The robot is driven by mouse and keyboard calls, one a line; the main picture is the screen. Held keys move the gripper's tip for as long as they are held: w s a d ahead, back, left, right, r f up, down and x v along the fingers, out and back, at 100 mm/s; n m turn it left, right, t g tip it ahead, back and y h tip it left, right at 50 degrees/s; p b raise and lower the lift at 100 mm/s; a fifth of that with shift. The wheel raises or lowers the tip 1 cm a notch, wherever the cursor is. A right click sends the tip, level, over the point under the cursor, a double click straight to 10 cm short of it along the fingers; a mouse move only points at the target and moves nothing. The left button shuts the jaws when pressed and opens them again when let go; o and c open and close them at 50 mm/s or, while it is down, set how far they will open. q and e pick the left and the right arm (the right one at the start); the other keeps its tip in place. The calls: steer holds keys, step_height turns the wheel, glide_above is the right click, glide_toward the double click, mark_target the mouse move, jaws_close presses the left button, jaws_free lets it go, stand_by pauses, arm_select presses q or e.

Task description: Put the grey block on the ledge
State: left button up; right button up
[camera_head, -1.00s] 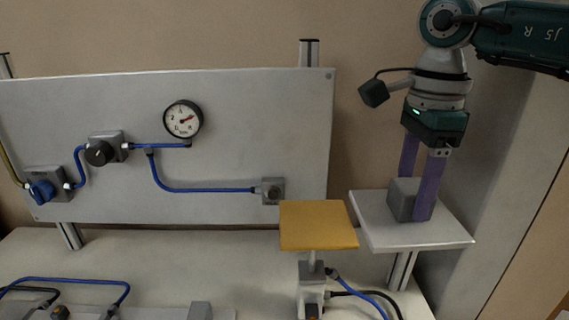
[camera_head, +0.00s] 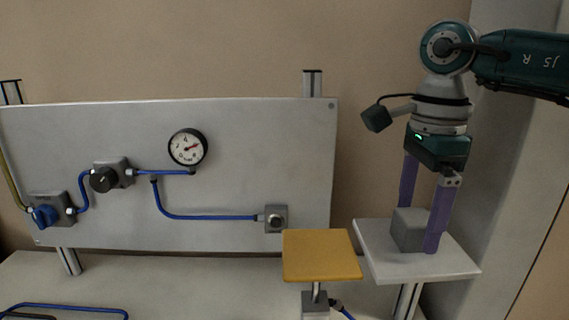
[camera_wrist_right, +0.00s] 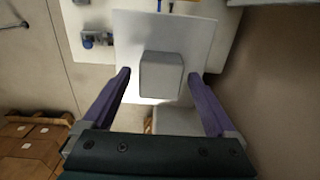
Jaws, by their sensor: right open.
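The grey block (camera_head: 408,230) sits upright on a white square plate (camera_head: 379,264) on a metal post at the right; the plate looks like the ledge. My right gripper (camera_head: 420,228) points down over the plate with its purple fingers open, one on either side of the block. In the right wrist view the block (camera_wrist_right: 161,75) lies centred ahead of the fingertips (camera_wrist_right: 160,76), with a visible gap on both sides. The plate (camera_wrist_right: 135,28) shows beneath it. My left gripper is not in view.
A yellow square plate (camera_head: 320,256) on a post stands just left of the white plate. A grey panel (camera_head: 240,130) with a gauge (camera_head: 187,147), knobs and blue tubes stands behind on the left. A grey wall or column (camera_head: 500,150) rises close on the right.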

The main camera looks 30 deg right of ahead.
mark_target(417, 216)
step_height(417, 216, up, 11)
steer(key=b, duration=0.1)
steer(key=shift+r, duration=0.2)
